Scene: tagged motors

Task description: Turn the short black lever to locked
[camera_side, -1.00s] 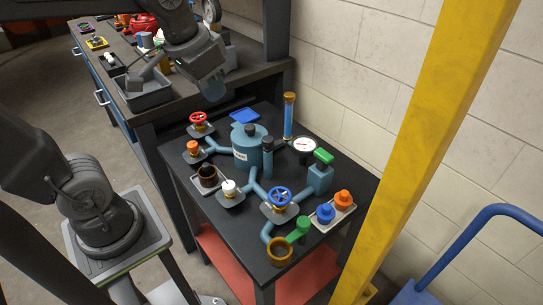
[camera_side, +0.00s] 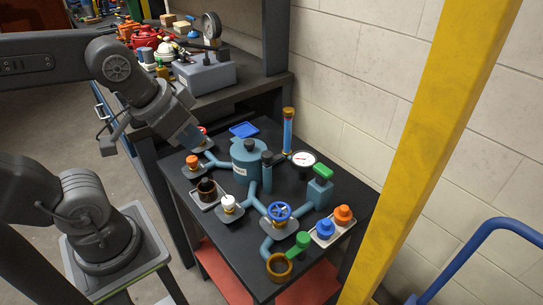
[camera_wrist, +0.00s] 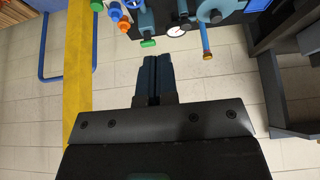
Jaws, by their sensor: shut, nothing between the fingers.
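I cannot pick out a short black lever for certain. A black cap (camera_side: 249,146) tops the labelled blue tank (camera_side: 246,163), and a black-topped post (camera_side: 267,158) stands beside it. My gripper (camera_side: 191,136) is over the back left of the black table, close to the red handwheel (camera_side: 203,130), which it partly hides. In the wrist view my gripper's fingers (camera_wrist: 158,70) are together and hold nothing. Their tips point toward the table fittings at the top of that view.
The table (camera_side: 217,235) carries a blue handwheel (camera_side: 279,210), green handles (camera_side: 299,243), a white gauge (camera_side: 303,158), orange and blue knobs in a tray (camera_side: 331,234) and a tall blue tube (camera_side: 288,132). A yellow post (camera_side: 430,130) stands at right. A cluttered bench (camera_side: 261,88) lies behind.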

